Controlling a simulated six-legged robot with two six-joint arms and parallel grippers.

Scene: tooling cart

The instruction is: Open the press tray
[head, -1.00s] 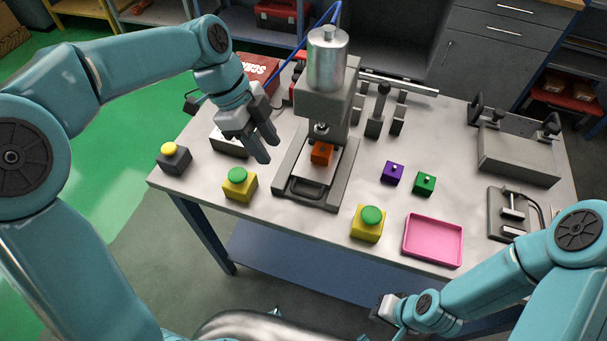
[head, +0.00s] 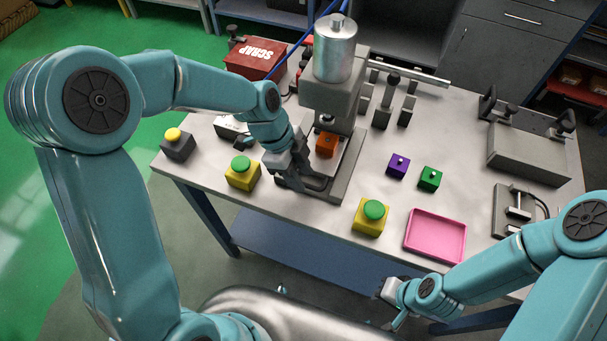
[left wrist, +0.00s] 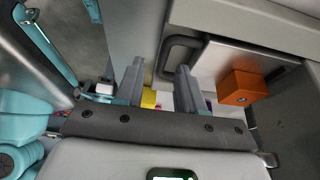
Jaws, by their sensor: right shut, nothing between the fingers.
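The press (head: 334,85) stands on the cart with a silver cylinder on top. Its tray (left wrist: 226,62) is a pale plate with a dark loop handle (left wrist: 169,58) at its front. An orange block (head: 326,145) sits on the tray under the ram; it also shows in the left wrist view (left wrist: 240,87). My left gripper (head: 300,184) is low at the front left of the press, beside the handle. In the left wrist view its two fingers (left wrist: 160,66) are apart, with part of the handle between their tips; contact cannot be told. My right gripper (head: 385,290) is shut and empty, off the cart's front edge.
Yellow boxes with green buttons stand left (head: 242,173) and right (head: 371,217) of the press front. A dark box with a yellow button (head: 178,145), a pink tray (head: 435,236), purple (head: 397,166) and green (head: 430,179) blocks and a red scrap bin (head: 256,58) are around.

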